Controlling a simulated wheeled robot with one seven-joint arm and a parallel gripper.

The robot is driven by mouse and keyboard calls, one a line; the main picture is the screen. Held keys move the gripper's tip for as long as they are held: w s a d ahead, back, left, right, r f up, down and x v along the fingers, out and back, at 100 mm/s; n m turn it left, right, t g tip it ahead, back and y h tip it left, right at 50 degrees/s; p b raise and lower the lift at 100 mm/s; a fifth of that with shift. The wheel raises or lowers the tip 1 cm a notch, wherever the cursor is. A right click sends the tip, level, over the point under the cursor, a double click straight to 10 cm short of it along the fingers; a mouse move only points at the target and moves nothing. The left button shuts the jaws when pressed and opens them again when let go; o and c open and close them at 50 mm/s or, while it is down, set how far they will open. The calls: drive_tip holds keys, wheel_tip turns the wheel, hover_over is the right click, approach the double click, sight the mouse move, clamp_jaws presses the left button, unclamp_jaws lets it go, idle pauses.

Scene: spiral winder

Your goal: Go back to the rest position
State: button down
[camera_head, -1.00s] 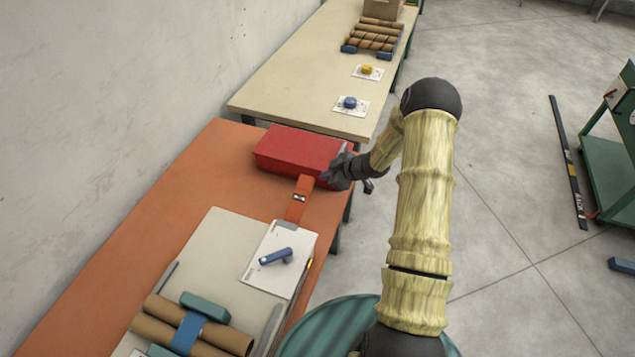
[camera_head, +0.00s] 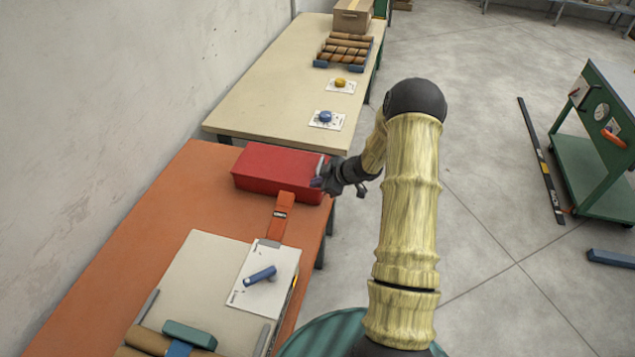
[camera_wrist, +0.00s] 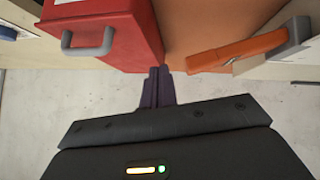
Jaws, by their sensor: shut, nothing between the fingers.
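My gripper (camera_head: 322,177) is at the right end of the red box (camera_head: 275,172) on the orange table (camera_head: 140,235). In the wrist view its narrow dark fingers (camera_wrist: 157,88) are together with nothing between them. They point toward the table edge, between the red box (camera_wrist: 125,25) with its grey handle and an orange strap-like piece (camera_wrist: 240,50). I cannot tell in the head view whether the fingers touch the box.
The orange piece (camera_head: 280,215) lies in front of the box, near a white card with a blue handle (camera_head: 260,275). A pale table (camera_head: 265,85) with a blue knob (camera_head: 325,117) and a yellow knob (camera_head: 340,83) stands behind. Open floor (camera_head: 480,220) lies right; a green cart (camera_head: 600,170) stands beyond.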

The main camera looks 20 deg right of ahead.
drive_tip(key=shift+w, duration=0.1)
drive_tip(key=s+a+r+m+h, duration=0.1)
drive_tip(key=s+r+m+h, duration=0.2)
drive_tip(key=r, duration=0.3)
drive_tip(key=s+a+r+m+h, duration=0.2)
drive_tip(key=s+r+m+h, duration=0.15)
drive_tip(key=r, duration=0.35)
drive_tip(key=s+a+r+m+g, duration=0.2)
drive_tip(key=s+a, duration=0.1)
drive_tip(key=s, duration=0.7)
drive_tip(key=s+a+r+m+g, duration=0.2)
drive_tip(key=s+a+r+m, duration=0.1)
drive_tip(key=s, duration=0.8)
drive_tip(key=shift+a+r, duration=0.15)
drive_tip(key=shift+a, duration=0.4)
drive_tip(key=shift+m, duration=0.25)
